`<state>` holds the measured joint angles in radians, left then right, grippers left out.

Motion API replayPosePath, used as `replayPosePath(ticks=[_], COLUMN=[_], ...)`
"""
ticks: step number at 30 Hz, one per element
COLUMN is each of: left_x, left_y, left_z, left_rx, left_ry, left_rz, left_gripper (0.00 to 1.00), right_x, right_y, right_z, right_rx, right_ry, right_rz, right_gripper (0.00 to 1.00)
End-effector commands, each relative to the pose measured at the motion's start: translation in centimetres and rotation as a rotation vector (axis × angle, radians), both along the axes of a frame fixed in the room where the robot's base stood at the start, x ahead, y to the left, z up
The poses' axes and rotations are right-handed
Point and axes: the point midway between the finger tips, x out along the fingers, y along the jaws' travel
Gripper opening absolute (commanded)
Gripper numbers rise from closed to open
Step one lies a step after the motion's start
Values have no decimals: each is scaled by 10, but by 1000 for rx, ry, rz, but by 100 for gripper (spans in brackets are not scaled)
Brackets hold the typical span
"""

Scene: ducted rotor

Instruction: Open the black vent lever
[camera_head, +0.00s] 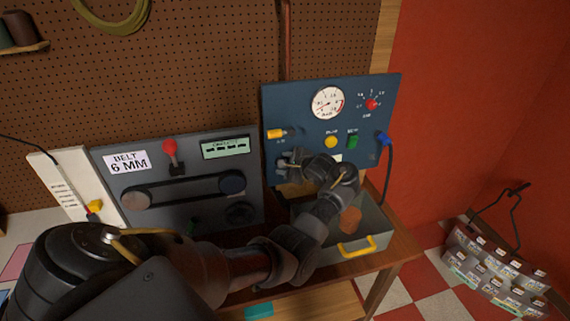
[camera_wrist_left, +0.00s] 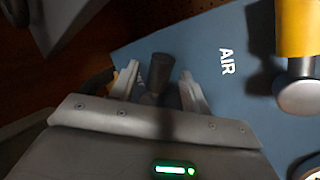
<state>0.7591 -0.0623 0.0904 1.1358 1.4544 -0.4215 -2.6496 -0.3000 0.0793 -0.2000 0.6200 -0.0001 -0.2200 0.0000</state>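A dark, short cylindrical knob, which looks like the black vent lever (camera_wrist_left: 160,72), stands out from the blue panel in the left wrist view. My left gripper (camera_wrist_left: 158,88) is open, with one pale finger on each side of it. Small gaps seem to show between the fingers and the knob. In the head view my left gripper (camera_head: 288,162) is at the lower left of the blue panel (camera_head: 300,105), and my wrist hides most of the lever there. My right gripper is not in view.
A yellow air lever (camera_head: 276,133) sits close by and shows large in the left wrist view (camera_wrist_left: 298,40). The panel also has a gauge (camera_head: 328,103), red knob (camera_head: 371,104) and yellow button (camera_head: 330,142). A grey bin with yellow handle (camera_head: 357,247) stands below; a belt unit (camera_head: 185,160) is left.

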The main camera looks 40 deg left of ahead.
Motion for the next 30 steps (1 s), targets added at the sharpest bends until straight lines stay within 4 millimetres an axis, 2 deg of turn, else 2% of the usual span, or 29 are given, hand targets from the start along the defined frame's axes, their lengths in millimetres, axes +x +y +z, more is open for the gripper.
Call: replayPosePath(ticks=[5, 18, 29, 30], left_x=[0, -14, -16, -16], left_y=[-5, -58, -64, -64], left_z=[1, 29, 34, 34], left_rx=[-4, -3, -1, -1], left_ry=[-3, -3, 0, 0], left_rz=[-2, -1, 1, 1], left_gripper=[47, 47, 47, 44], right_x=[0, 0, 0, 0], right_y=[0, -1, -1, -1], right_z=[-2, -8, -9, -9], right_rx=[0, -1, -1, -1], right_ry=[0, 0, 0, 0], right_rz=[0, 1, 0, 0], right_gripper=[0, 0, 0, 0])
